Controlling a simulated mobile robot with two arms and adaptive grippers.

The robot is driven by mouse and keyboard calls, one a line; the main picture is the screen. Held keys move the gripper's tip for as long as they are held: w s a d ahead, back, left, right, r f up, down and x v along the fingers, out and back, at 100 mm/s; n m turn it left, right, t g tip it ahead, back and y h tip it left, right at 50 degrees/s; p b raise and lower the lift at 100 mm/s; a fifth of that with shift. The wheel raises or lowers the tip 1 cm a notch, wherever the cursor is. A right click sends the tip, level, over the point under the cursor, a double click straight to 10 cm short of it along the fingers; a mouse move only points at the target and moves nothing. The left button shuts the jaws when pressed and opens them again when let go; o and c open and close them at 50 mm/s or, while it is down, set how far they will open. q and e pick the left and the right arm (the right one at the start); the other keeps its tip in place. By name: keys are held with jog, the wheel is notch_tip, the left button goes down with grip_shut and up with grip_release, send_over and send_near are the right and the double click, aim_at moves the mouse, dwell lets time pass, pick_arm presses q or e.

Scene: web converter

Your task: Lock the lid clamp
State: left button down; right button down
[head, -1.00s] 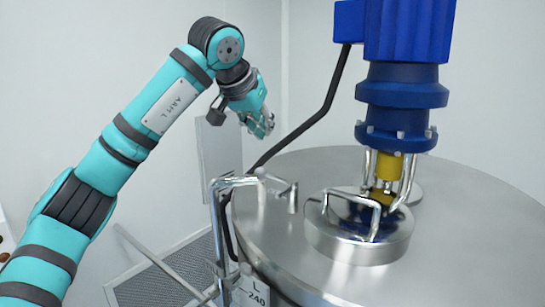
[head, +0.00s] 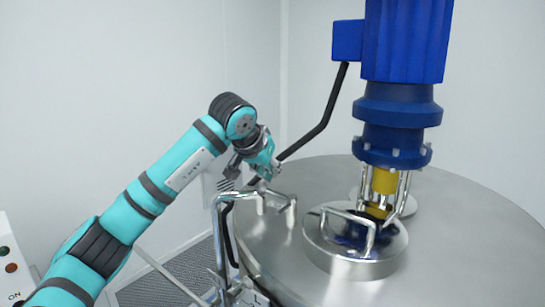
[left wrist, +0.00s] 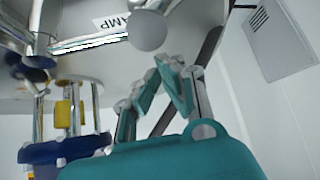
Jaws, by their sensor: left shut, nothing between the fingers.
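The lid clamp (head: 276,197), a bare metal bar with a short post, sits near the left rim of the steel tank. In the left wrist view a grey ball knob (left wrist: 148,31) shows beside a metal bar, near a label ending in "AMP" (left wrist: 112,22). The round lid (head: 355,257) with its looped handle lies on the tank top, right of the clamp. My left gripper (head: 271,174) is shut and empty, just behind and above the clamp in the head view. Its fingertips (left wrist: 168,62) point toward the knob and appear apart from it. My right gripper is not in view.
A blue motor (head: 405,40) with a yellow coupling stands on the tank top (head: 455,230) behind the lid. A bent metal pipe (head: 221,225) rises at the tank's left edge. A control box with buttons (head: 12,265) is at far left.

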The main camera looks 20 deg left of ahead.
pick_arm(q)
jog(key=shift+s+a, duration=0.15)
jog(key=shift+s, duration=0.55)
jog(key=shift+f, duration=0.1)
jog(key=shift+w, duration=0.1)
jog(key=shift+s+a+n+y, duration=0.25)
jog(key=shift+s+n+y, duration=0.3)
jog(key=shift+n, duration=0.25)
